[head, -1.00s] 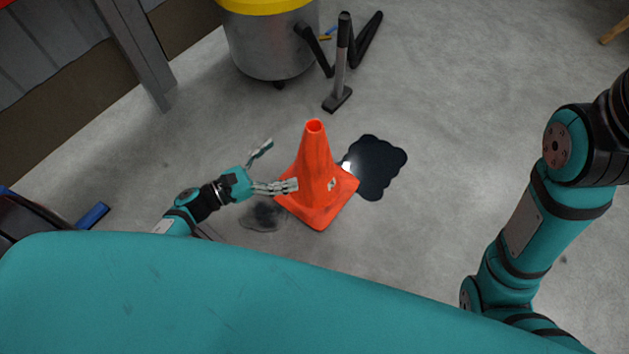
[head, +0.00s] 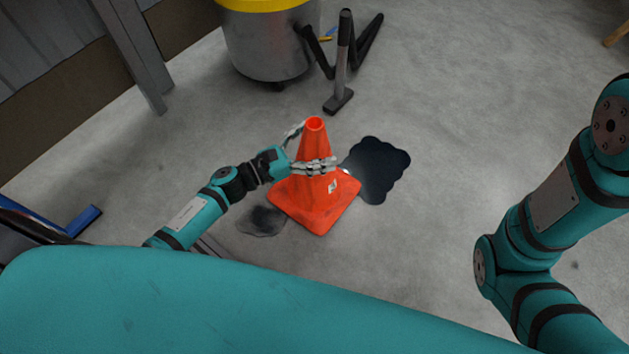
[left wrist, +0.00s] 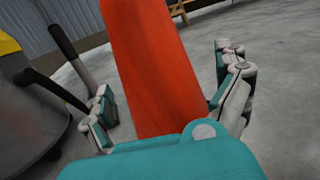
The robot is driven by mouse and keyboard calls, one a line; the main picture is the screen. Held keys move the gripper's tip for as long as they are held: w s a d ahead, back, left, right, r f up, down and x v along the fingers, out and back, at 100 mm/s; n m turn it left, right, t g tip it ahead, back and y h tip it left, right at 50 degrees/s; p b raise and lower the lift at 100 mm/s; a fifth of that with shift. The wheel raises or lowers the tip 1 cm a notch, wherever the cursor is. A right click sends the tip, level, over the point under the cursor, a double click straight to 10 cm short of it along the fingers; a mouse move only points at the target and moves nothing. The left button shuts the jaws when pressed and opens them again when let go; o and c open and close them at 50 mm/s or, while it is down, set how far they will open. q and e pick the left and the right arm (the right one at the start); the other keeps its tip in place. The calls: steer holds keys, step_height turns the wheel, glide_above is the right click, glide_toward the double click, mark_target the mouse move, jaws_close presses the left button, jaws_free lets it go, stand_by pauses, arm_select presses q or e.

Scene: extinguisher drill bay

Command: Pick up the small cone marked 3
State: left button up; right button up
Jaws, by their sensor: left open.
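The orange cone (head: 315,205) stands upright on the concrete floor in the middle of the head view. A small pale mark shows low on its side, too small to read. My left gripper (head: 306,150) is open, with its fingers on either side of the cone's upper body. In the left wrist view the cone (left wrist: 148,65) rises between the spread fingers of my left gripper (left wrist: 172,95), with gaps visible on both sides. My right arm shows at the right of the head view, but its gripper is out of view.
A dark puddle (head: 378,168) lies right of the cone, and a smaller dark stain (head: 262,221) lies left of its base. A metal drum vacuum (head: 268,45) and an upright floor tool (head: 342,70) stand behind. Open floor lies to the right.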

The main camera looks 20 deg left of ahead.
arm_select(q)
steer(key=c, duration=1.7)
steer(key=shift+c, duration=0.4)
steer(key=shift+r, duration=0.15)
